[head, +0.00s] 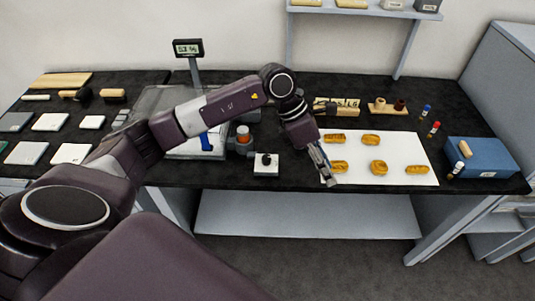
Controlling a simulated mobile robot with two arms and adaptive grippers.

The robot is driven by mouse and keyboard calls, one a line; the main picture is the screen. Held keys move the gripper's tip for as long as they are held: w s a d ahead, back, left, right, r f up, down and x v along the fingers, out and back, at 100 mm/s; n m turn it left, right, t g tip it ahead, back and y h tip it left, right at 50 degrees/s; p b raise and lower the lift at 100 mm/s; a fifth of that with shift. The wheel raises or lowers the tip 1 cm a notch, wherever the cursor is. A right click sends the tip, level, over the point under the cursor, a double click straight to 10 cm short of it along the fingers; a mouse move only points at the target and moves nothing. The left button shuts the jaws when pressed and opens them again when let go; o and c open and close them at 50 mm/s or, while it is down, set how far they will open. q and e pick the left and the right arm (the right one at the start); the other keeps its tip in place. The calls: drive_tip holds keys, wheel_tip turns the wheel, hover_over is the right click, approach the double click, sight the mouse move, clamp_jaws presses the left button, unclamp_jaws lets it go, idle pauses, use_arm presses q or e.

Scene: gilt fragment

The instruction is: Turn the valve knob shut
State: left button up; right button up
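A small black knob (266,158) sits on a white block (266,170) near the front edge of the dark bench. Just behind it to the left is a grey fitting with an orange top (243,133). I cannot tell for certain which of these is the valve knob, or how far it is turned. My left gripper (328,178) points down at the left edge of a white sheet, to the right of the black knob and apart from it. Its fingers look narrow from this side, so their opening is unclear, and I see nothing held. My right gripper is out of view.
Several gilt pieces (378,167) lie on the white sheet (425,150). A blue box (484,152) stands at the right, with small bottles near it. A scale display (188,48) rises on a post behind my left arm. White and grey tiles (50,122) lie at the left.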

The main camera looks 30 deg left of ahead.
sight(266, 157)
use_arm(q)
drive_tip(key=a+y, duration=0.2)
drive_tip(key=a, duration=0.4)
drive_tip(key=a+y, duration=0.2)
drive_tip(key=a, duration=0.3)
drive_tip(key=a+r+g+y, duration=0.1)
drive_tip(key=a+y, duration=0.1)
drive_tip(key=a, duration=0.4)
drive_tip(key=shift+a+r, duration=0.1)
drive_tip(key=shift+a, duration=0.25)
drive_tip(key=shift+a+y, duration=0.25)
drive_tip(key=shift+y, duration=0.05)
wheel_tip(266, 157, down, 6)
drive_tip(key=shift+f+p, duration=0.15)
drive_tip(key=shift+p, duration=0.95)
drive_tip(key=shift+f, duration=0.7)
clamp_jaws()
drive_tip(key=shift+n, duration=0.3)
